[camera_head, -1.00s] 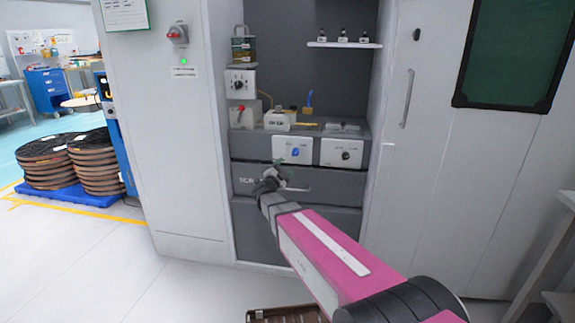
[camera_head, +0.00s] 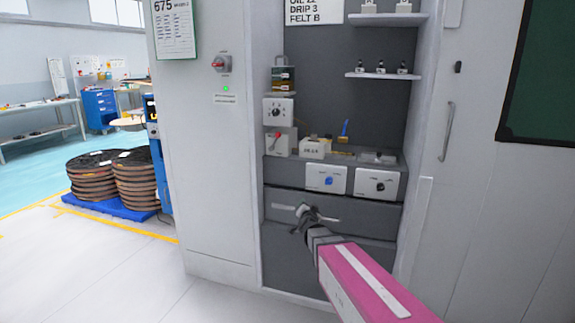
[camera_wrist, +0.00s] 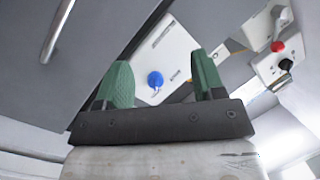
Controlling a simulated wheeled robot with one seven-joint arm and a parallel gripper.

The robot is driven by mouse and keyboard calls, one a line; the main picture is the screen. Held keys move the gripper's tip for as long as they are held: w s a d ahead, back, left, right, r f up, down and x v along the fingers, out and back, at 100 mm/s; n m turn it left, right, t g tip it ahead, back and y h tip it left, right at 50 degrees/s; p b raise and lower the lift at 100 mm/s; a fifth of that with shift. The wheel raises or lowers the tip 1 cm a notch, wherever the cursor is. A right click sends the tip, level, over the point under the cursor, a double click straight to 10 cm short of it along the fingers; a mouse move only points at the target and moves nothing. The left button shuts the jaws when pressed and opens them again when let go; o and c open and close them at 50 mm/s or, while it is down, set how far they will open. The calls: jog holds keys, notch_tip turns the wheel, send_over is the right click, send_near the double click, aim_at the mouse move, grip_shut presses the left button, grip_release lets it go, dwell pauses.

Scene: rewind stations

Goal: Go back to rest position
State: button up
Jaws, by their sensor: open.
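My gripper (camera_head: 308,217) is in front of the lower grey drawers of the open cabinet (camera_head: 225,150), at the end of my pink arm. In the wrist view my gripper (camera_wrist: 160,85) shows two green fingers set apart with nothing between them. Beyond the fingers is a white panel with a blue knob (camera_wrist: 155,79). The same blue knob (camera_head: 327,181) shows in the head view, above my gripper.
A white box with a black knob (camera_head: 377,184) stands right of the blue one. Shelves (camera_head: 383,76) hold small items. Reels (camera_head: 92,178) stand on a blue pallet at left. The floor in front is clear.

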jog(key=s+d+f+n+g, duration=0.2)
jog(key=s+d+f+g, duration=0.1)
jog(key=s, duration=0.6)
jog(key=s+d+f+n+g, duration=0.3)
jog(key=s+f+g, duration=0.3)
jog(key=s+g, duration=0.2)
jog(key=s+d+f+n+g, duration=0.2)
jog(key=s+f+g, duration=0.3)
jog(key=s, duration=0.6)
jog(key=shift+d+n+g+y, duration=0.3)
jog(key=shift+d+g, duration=0.3)
jog(key=shift+d, duration=0.3)
